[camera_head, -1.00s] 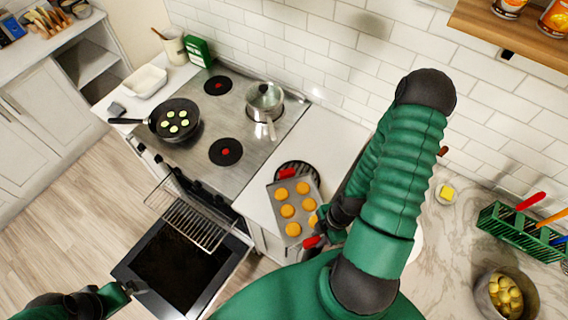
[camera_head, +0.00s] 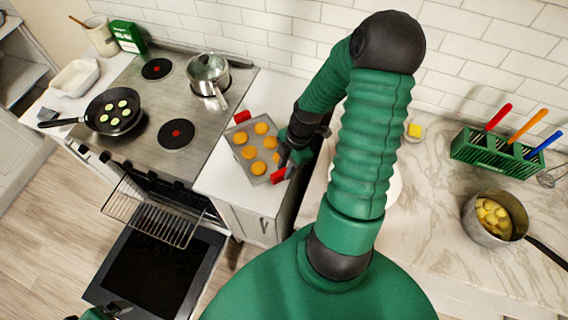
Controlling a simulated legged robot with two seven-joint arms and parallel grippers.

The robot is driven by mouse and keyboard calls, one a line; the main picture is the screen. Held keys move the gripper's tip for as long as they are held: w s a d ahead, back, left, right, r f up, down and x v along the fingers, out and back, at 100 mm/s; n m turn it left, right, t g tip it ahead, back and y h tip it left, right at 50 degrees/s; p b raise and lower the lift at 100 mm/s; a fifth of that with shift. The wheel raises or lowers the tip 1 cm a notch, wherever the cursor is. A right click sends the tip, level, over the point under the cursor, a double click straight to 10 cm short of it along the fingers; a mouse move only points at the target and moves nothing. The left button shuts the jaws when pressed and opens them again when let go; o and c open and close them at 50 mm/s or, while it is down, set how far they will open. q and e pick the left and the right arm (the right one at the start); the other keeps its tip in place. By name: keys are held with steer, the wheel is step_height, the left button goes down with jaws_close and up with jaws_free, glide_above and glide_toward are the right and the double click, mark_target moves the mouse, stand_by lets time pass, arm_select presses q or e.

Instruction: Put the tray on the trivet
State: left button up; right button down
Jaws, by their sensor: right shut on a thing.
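The grey tray (camera_head: 263,154) holds several round orange-brown cookies and has a red handle at each end. It is over the white counter just right of the stove; I cannot tell whether it rests on anything. My right gripper (camera_head: 284,168) is shut on the tray at its near right end, by the red handle (camera_head: 278,175). The trivet is not visible now; the tray appears to cover its place. Only a small part of my left arm shows at the bottom left edge, and its fingers are not clear.
The oven door (camera_head: 153,272) is open with a wire rack (camera_head: 153,214) pulled out. A frying pan (camera_head: 112,110) and a saucepan (camera_head: 208,76) stand on the stove. A green utensil rack (camera_head: 495,157) and a pot (camera_head: 494,218) stand on the marble counter at right.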

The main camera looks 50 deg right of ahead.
steer(key=w, duration=0.1)
steer(key=w+d, duration=0.1)
steer(key=shift+w+d, duration=0.15)
steer(key=shift+w, duration=0.2)
steer(key=x, duration=0.1)
steer(key=p+x, duration=0.1)
steer(key=x, duration=0.1)
steer(key=shift+d+f, duration=0.1)
steer(key=shift+d, duration=0.15)
steer(key=shift+d+f, duration=0.15)
steer(key=shift+f, duration=0.1)
steer(key=shift+s+d, duration=0.1)
steer(key=shift+d, duration=0.1)
steer(key=c, duration=1.2)
jaws_free()
steer(key=shift+d+f, duration=0.1)
steer(key=shift+f, duration=0.05)
arm_select(q)
steer(key=shift+w+a+r, duration=0.15)
steer(key=shift+a+r, duration=0.3)
steer(key=shift+r, duration=0.3)
steer(key=shift+a, duration=0.1)
arm_select(e)
steer(key=shift+a, duration=0.25)
